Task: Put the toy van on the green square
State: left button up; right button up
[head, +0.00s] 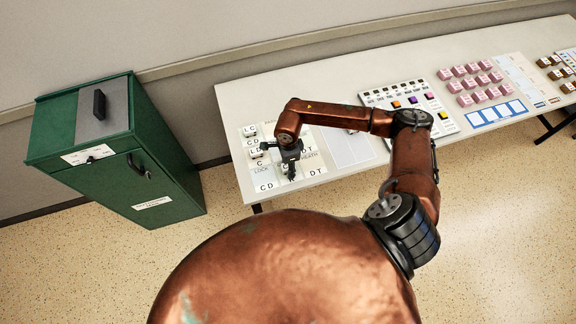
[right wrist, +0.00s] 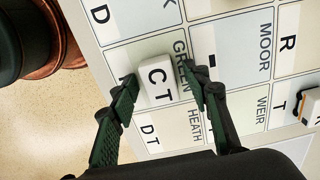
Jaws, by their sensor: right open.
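I cannot make out a toy van in either view. No plain green square shows; a pale board (head: 262,172) has cells lettered GREEN, HEATH, MOOR and WEIR in the right wrist view (right wrist: 160,48). My left gripper is not in view.
Several white lettered blocks (head: 249,130) stand at the board's left. A keypad panel (head: 405,100), pink blocks (head: 470,85) and brown blocks (head: 556,74) lie farther right on the long table (head: 240,88). A green cabinet (head: 160,180) stands left of the table.

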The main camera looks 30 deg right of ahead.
notch_tip(320, 180, up, 12)
jog(key=shift+r+b, duration=0.15)
jog(key=shift+b, duration=0.15)
dwell(0.4)
